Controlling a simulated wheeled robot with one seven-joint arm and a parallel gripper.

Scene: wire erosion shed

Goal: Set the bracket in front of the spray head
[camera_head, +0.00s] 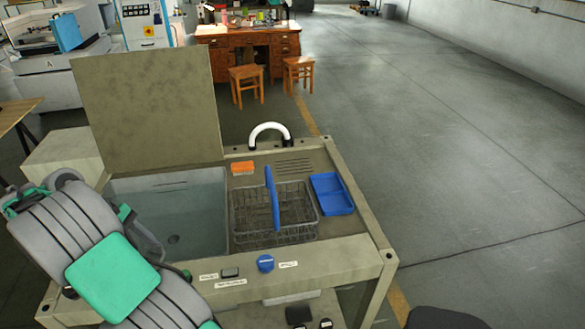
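I cannot pick out the bracket in this view. I also cannot identify a spray head for certain. The wash station's open basin (190,213) stands in front of me, with a drain in its floor and its lid raised behind it. A white curved tube (269,126) rises at the station's back edge; I cannot tell whether it belongs to a spray head. My arm, grey with green panels, covers the lower left and hides part of the basin's left side. My gripper's fingers do not show.
A wire basket (300,222) with a blue handle sits right of the basin. A blue tray (331,194) and an orange block (243,168) lie near it. A blue knob (265,263) is on the front panel. A wooden desk (245,45) and stools stand behind; open floor lies to the right.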

